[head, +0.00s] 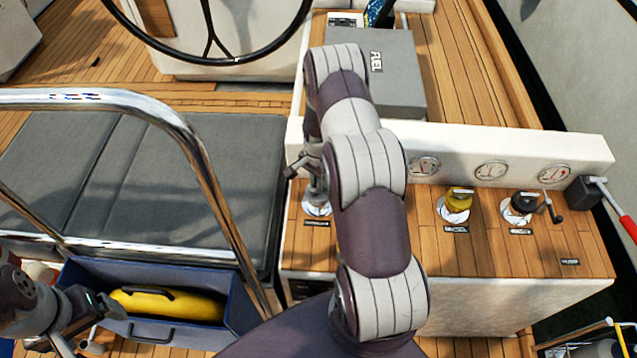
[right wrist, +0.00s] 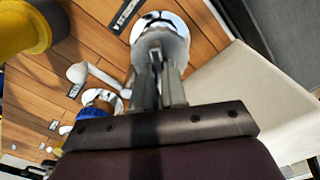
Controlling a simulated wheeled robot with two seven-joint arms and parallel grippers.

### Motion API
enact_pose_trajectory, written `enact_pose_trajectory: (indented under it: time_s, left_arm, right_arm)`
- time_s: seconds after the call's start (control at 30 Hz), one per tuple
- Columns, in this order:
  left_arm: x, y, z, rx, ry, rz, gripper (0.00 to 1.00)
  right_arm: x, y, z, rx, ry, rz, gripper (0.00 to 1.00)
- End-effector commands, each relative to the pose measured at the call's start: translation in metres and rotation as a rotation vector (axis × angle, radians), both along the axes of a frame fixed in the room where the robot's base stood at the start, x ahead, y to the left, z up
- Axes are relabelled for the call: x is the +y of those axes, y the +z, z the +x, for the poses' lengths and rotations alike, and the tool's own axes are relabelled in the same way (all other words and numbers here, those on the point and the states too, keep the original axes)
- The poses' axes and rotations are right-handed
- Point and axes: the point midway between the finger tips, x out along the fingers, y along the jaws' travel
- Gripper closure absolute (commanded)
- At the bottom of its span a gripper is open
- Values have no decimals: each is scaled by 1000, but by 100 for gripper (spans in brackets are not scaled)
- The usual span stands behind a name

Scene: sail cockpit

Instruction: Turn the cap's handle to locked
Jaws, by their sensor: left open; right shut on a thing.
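My right gripper (right wrist: 158,88) is shut on a narrow upright piece of a pale grey cap (right wrist: 165,48). The cap sits on a round chrome plate (right wrist: 158,22) set in the wooden deck. In the head view the chrome plate (head: 316,209) shows just left of my right arm, which hides most of the cap and gripper. Whether the handle stands at locked cannot be read. A small label (right wrist: 124,14) lies beside the plate. My left gripper (head: 92,312) is open and empty at the lower left, by the blue bin.
A yellow cap (head: 457,200) and a black cap (head: 523,203) with a crank stand to the right, below several gauges (head: 491,171). A blue cap (right wrist: 98,106) shows in the wrist view. A blue bin (head: 240,306) holds a yellow item (head: 165,304). A chrome rail (head: 195,150) crosses left.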

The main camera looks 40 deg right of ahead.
Motion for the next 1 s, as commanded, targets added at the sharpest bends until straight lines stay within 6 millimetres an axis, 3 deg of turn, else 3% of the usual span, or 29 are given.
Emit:
enact_pose_trajectory:
  time_s: [0.5,1.0]
  left_arm:
    - [0,-16,0,0,0,0,12]
    - [0,-19,0,0,0,0,12]
  right_arm:
    - [0,0,1,-2,-412,-1,100]
    - [0,0,1,-2,-556,-1,100]
